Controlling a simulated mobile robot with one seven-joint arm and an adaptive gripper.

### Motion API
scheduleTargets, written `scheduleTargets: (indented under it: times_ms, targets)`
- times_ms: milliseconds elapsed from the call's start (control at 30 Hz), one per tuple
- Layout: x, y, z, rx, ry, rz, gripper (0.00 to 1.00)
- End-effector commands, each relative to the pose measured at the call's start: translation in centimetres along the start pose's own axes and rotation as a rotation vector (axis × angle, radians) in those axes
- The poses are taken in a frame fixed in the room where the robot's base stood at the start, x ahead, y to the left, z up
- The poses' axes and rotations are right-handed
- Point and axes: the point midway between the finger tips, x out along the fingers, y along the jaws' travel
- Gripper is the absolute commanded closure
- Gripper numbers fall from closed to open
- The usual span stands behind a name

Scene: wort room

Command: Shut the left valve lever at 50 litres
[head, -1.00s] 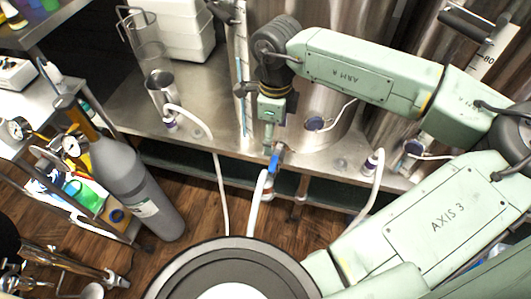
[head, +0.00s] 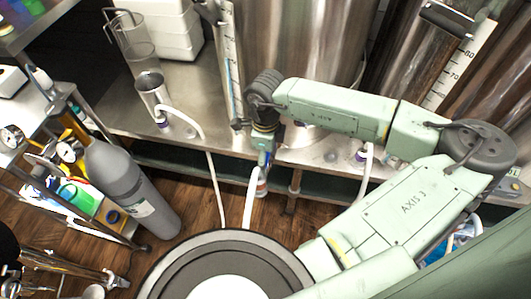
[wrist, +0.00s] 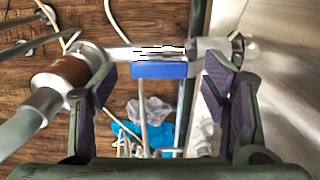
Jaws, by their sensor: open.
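The blue valve lever (wrist: 160,70) lies across a steel valve and pipe in the wrist view, between my gripper's fingers. My gripper (wrist: 162,88) is open, with one purple-padded finger on each side of the lever; I cannot tell whether either touches it. In the head view my gripper (head: 264,152) is low at the front of the left steel tank (head: 300,45), and mostly hides the valve and lever. A white hose (head: 250,198) hangs below. The left tank's level scale (head: 229,50) is upright; its reading is too small to tell.
A grey gas cylinder (head: 130,190) stands at left. A second tank with a numbered scale (head: 455,62) is at right. A round dark-rimmed top (head: 175,275) fills the front.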

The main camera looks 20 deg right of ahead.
Motion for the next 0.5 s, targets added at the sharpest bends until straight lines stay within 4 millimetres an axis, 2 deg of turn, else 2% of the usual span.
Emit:
scheduleTargets:
  times_ms: [100, 500]
  targets:
    - [-0.01, 0.00, 0.01, 0.000, 0.000, 0.000, 0.33]
    - [-0.04, 0.00, 0.01, 0.000, 0.000, 0.000, 0.60]
